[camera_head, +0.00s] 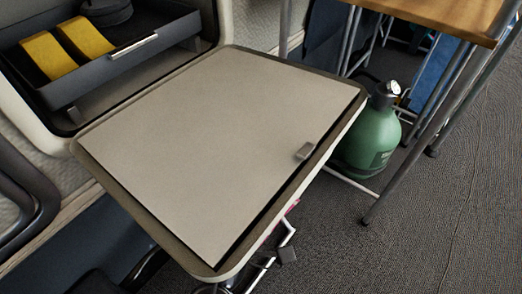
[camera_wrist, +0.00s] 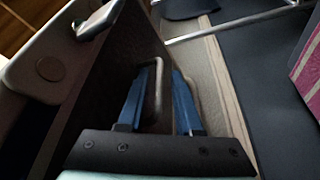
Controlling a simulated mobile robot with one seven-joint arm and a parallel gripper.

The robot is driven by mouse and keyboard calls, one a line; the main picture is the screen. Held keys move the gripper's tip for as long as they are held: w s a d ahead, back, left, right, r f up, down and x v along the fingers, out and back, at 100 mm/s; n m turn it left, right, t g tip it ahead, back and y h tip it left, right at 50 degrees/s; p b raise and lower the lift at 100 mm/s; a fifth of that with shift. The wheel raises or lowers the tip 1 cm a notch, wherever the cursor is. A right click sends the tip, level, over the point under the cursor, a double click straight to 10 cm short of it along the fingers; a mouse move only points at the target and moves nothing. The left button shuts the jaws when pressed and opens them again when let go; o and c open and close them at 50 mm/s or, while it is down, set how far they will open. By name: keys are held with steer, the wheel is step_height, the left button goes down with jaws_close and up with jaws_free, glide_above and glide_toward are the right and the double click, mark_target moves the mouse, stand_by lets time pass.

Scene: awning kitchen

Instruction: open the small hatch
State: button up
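The small hatch (camera_head: 215,135) is a beige panel with a dark edge and a pale rim. In the head view it is folded down, roughly level, in front of the open compartment (camera_head: 75,120). In the wrist view the panel's dark face (camera_wrist: 115,75) shows beside my gripper (camera_wrist: 162,72). Its two blue fingers are apart, and a thin grey bar handle (camera_wrist: 157,88) shows between them. I cannot tell whether they touch it. In the head view my gripper is mostly hidden under the hatch.
Inside the compartment is a dark drawer (camera_head: 130,68) with two yellow blocks (camera_head: 66,50). A green bottle (camera_head: 370,140) stands on the floor beyond the hatch, under a wooden-topped table (camera_head: 450,15) with metal legs. Carpet at right is clear.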

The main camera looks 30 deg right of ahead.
steer(key=shift+s, duration=0.1)
steer(key=p+v, duration=0.3)
steer(key=v, duration=1)
steer(key=shift+p, duration=0.4)
